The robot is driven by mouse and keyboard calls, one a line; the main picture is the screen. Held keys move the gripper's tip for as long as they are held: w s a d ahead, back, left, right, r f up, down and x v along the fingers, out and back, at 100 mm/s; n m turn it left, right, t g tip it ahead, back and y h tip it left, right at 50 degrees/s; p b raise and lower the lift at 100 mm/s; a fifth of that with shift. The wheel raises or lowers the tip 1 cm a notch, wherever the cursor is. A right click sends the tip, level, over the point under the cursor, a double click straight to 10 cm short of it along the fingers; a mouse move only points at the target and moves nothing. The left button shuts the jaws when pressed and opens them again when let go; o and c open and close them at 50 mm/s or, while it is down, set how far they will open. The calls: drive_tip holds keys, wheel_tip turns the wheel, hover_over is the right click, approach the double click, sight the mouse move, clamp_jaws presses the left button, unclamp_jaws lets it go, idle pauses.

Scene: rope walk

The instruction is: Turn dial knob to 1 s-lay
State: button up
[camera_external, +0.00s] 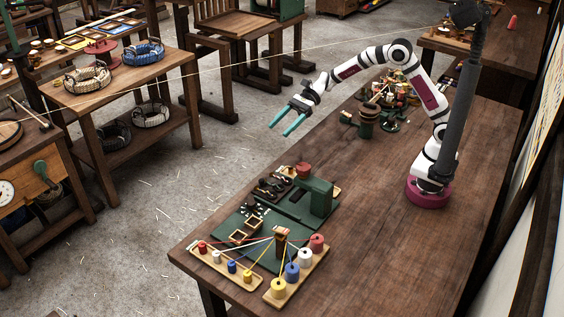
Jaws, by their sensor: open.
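My gripper (280,129) has two teal fingers and is open and empty. It hangs in the air past the left edge of the long table, above the floor. The green machine (318,195) stands on the table's near half, well below and apart from my gripper in the picture. A small round red part (303,170) sits at the machine's back. I cannot tell whether it is the dial knob, and no 1 s-lay marking is readable.
Colored spools (291,271) on wooden trays, with threads running to a small post, stand at the near end of the table (390,235). Cluttered small parts (391,113) stand near my arm. The table's middle is clear. Rope coils (88,77) lie on a bench at left.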

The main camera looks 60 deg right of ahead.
approach(252, 202)
drive_tip(key=x, duration=0.8)
drive_tip(key=shift+a+f, duration=0.15)
drive_tip(key=shift+a, duration=0.2)
clamp_jaws()
drive_tip(key=shift+w+g, duration=0.1)
drive_tip(key=shift+g, duration=0.2)
